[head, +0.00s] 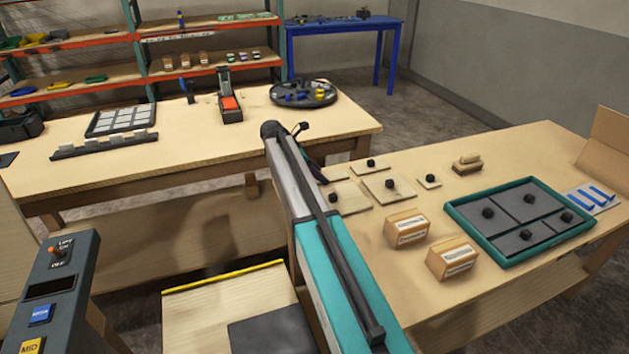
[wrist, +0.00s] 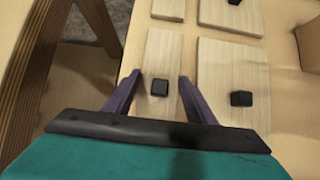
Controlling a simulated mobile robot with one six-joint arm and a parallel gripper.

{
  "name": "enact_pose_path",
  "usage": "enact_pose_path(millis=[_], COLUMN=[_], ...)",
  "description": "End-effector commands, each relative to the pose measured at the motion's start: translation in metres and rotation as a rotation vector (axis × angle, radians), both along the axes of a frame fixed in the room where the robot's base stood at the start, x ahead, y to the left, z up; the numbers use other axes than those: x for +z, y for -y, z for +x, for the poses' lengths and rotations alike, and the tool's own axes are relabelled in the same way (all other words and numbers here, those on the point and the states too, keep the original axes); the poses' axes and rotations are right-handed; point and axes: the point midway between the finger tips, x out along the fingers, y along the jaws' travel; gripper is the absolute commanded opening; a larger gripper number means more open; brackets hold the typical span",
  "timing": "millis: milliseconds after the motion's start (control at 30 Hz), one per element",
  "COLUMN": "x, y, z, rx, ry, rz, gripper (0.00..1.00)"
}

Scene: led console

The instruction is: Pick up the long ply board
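The long ply board (wrist: 160,60) is a narrow pale board with a black knob (wrist: 160,87), lying flat on the bench. In the wrist view it runs up the picture between the fingers of my gripper (wrist: 160,90). The fingers are apart, one on each side of the board near its knob, with gaps beside the knob. In the head view my arm and gripper (head: 318,173) cover most of this board. Only a bit of the long ply board (head: 339,172) shows to the right of the gripper. Whether the fingers touch the board's edges is unclear.
Other knobbed boards lie close by: one to the right (wrist: 236,70), one beyond (wrist: 230,18). Two cardboard boxes (head: 407,228) and a teal-rimmed tray (head: 468,225) stand on the same bench. A control panel (head: 50,290) stands at the left. The bench edge is left of the board in the wrist view.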

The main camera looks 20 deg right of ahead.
Motion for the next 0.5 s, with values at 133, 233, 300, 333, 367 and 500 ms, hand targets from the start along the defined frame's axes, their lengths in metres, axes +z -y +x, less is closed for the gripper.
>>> enact_pose_path(millis=[133, 233, 300, 333, 367, 500], x=[0.000, 0.000, 0.001, 0.002, 0.002, 0.010], y=[0.000, 0.001, 0.001, 0.001, 0.001, 0.001], z=[0.000, 0.000, 0.000, 0.000, 0.000, 0.000], rx=[-0.001, -0.001, -0.001, -0.001, -0.001, -0.002], ry=[0.001, 0.001, 0.001, 0.001, 0.001, 0.001], rz=[0.000, 0.000, -0.001, -0.001, -0.001, -0.001], gripper=[0.25, 0.25, 0.25, 0.25, 0.25, 0.25])
